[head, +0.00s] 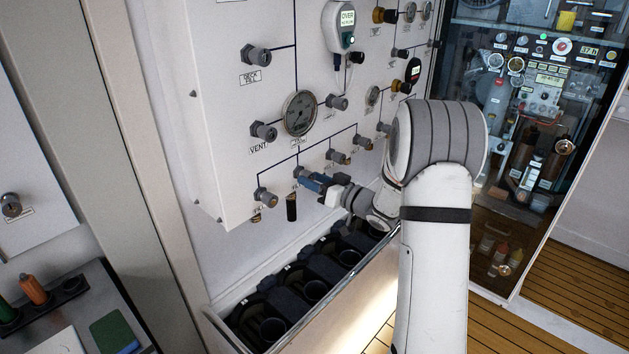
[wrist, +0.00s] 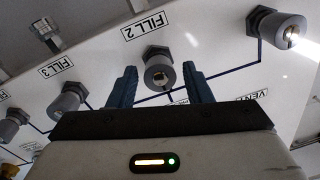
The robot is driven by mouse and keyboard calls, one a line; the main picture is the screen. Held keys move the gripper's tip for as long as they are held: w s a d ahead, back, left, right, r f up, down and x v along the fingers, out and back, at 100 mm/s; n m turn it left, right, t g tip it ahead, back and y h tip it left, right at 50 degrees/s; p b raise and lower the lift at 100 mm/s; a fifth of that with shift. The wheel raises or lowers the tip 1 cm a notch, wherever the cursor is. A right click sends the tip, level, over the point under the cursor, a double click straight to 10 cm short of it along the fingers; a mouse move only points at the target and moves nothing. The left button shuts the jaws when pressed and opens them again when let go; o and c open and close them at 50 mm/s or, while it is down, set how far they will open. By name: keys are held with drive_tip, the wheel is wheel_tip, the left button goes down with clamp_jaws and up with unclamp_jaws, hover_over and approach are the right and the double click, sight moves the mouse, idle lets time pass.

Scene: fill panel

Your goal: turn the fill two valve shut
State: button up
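My gripper (wrist: 160,68) is open, with one blue finger on each side of this knob. A narrow gap shows between the knob and both fingers, so it looks not gripped. In the head view my gripper (head: 306,177) is at the lower row of valves on the white panel (head: 225,120), pointing at the second valve from the left. The fingers largely cover that valve there. The angle of its handle cannot be told.
A neighbouring valve (wrist: 70,98) by the FILL 3 label and another knob (wrist: 275,27) flank it. A black tag (head: 291,208) hangs just below my fingers. A trough with black holders (head: 310,290) runs under the panel. A round gauge (head: 299,113) is above.

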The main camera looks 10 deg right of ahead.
drive_tip(key=shift+o, duration=0.4)
drive_tip(key=b+v, duration=0.1)
drive_tip(key=v, duration=0.6)
drive_tip(key=shift+s+d, duration=0.2)
drive_tip(key=shift+s, duration=0.15)
